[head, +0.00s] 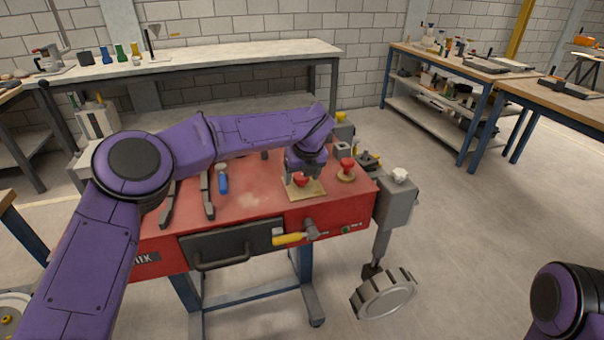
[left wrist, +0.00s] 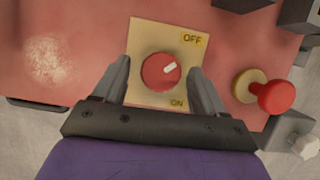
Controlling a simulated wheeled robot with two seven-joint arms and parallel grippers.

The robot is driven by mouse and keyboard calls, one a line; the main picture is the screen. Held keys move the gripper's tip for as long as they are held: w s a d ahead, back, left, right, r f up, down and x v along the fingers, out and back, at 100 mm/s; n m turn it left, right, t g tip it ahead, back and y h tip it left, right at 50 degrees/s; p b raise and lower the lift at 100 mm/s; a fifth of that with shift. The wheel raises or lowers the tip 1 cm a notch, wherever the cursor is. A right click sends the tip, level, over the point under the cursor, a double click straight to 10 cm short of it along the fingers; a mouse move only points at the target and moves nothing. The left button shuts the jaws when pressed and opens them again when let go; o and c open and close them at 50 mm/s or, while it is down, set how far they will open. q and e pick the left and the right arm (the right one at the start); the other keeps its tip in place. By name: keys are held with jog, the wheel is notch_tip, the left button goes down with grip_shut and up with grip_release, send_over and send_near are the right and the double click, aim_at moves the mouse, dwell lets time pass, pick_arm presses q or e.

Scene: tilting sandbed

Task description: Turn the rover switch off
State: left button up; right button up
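The rover switch is a red round knob (left wrist: 161,71) with a white mark, on a cream plate (left wrist: 145,35) lettered OFF at the upper right and ON at the lower right. The mark points right and slightly up, between the two words. In the head view the knob (head: 301,181) and plate (head: 312,191) sit on the red bench top, under my left gripper (head: 302,174). In the left wrist view my left gripper (left wrist: 160,84) is open, one finger on each side of the knob with gaps between. My right gripper is out of view; only part of my right arm shows.
A red mushroom-shaped button (left wrist: 276,97) on a round base stands just right of the plate. The red bench (head: 250,200) also carries a blue-handled tool (head: 222,182) and dark bars at left. A grey post with a wheel (head: 384,296) stands at right.

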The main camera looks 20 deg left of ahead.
pick_arm(q)
jog(key=shift+r, duration=0.1)
jog(key=b+v, duration=0.1)
jog(key=v, duration=0.9)
jog(key=shift+r, duration=0.15)
jog(key=shift+s, duration=0.15)
